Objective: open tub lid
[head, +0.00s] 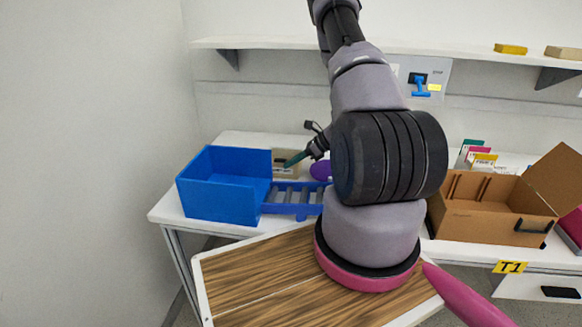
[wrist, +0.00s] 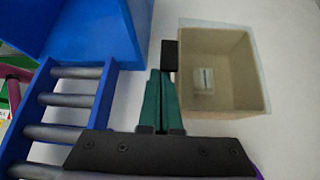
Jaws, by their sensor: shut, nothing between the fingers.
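A small tan tub (wrist: 236,110) stands on the white worktop to the right of my fingers in the wrist view. A thin pale, see-through edge runs around its top and looks like a clear lid. A small pale block shows inside. A dark block (wrist: 169,55) sits at the tub's left edge, by my fingertips; I cannot tell whether they touch. The tub also shows in the head view (head: 281,155), partly behind my fingers. My gripper (wrist: 164,75) is shut, with its green fingers together and empty. It also shows in the head view (head: 291,161).
A blue open bin (head: 218,203) and a blue roller rack (head: 291,208) stand left and in front of the tub. A purple object (head: 320,170) is right of it. An open cardboard box (head: 480,213) is farther right. A shelf (head: 280,43) runs above.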

